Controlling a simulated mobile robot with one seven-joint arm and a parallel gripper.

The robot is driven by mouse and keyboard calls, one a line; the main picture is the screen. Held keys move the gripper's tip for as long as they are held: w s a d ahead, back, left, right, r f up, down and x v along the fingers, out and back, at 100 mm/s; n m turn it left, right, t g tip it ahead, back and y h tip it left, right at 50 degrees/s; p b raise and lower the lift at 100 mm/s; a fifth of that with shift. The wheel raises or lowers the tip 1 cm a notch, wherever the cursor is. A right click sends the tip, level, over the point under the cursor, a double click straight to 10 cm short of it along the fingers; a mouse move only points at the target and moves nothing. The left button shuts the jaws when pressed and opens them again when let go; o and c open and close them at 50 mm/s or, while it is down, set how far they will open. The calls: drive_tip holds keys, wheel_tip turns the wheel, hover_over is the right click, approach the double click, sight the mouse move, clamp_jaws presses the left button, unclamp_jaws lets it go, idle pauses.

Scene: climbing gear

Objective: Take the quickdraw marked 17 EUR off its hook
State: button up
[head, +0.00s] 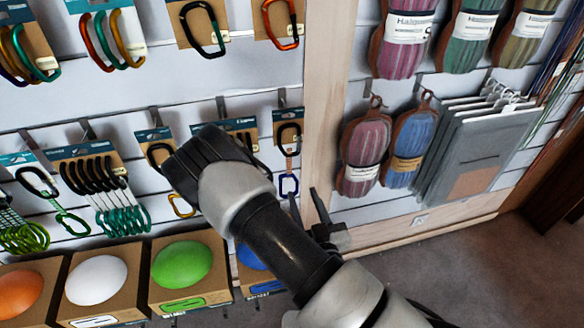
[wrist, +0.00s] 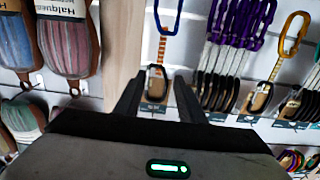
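A quickdraw with a black upper carabiner, a short orange-patterned sling and a blue lower carabiner (head: 289,185) hangs beside the wooden post. In the upside-down wrist view, its blue carabiner (wrist: 168,16) is at the top and its black carabiner lies between my fingers in the picture. My gripper (head: 306,196) is open, with its fingers pointing up at the wall just right of and below this quickdraw. In the wrist view my gripper (wrist: 159,78) shows a clear gap and holds nothing. I cannot read 17 EUR on any label.
A quickdraw with a yellow carabiner (wrist: 294,30) and several purple ones (wrist: 238,22) hang beside it. My arm hides part of that row in the head view. The wooden post (head: 328,100) and rope bundles (head: 364,150) are to the right. Boxed holds (head: 188,270) stand below.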

sight(289, 159)
drive_tip(key=b+x, duration=0.4)
drive_tip(key=x, duration=1.1)
drive_tip(key=shift+w+r, duration=0.1)
drive_tip(key=shift+w, duration=0.1)
drive_tip(key=shift+c, duration=0.2)
drive_tip(key=shift+r, duration=0.1)
clamp_jaws()
